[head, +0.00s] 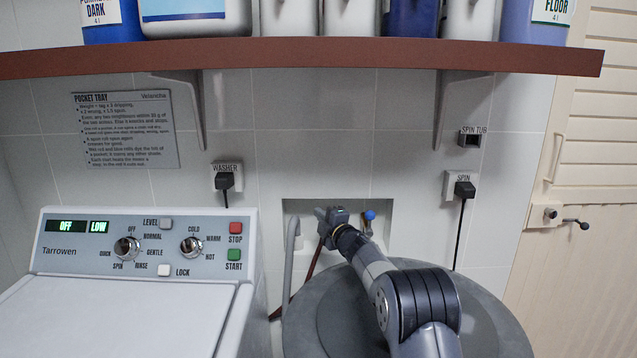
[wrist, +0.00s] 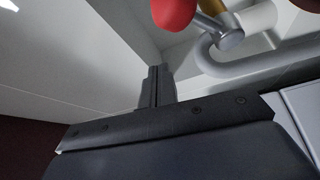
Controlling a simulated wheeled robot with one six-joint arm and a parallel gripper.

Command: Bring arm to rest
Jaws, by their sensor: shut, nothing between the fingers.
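My arm reaches up from the lower right in the head view, over the round grey lid of a tub (head: 490,318). My gripper (head: 322,213) is at the wall recess (head: 300,206), in front of its opening. In the wrist view my gripper (wrist: 157,85) shows with its fingers together and nothing between them. A red knob (wrist: 172,12) and a grey bent pipe (wrist: 215,62) are close beyond the fingers in that view. A blue tap knob (head: 370,215) is to the right of my gripper in the head view.
A washer (head: 140,245) stands at the left. A brown shelf (head: 300,54) with several bottles runs above. A grey hose (head: 289,260) hangs from the recess. The washer plug (head: 224,182) and spin plug (head: 464,189) are on the wall. A door (head: 580,150) with a latch is at the right.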

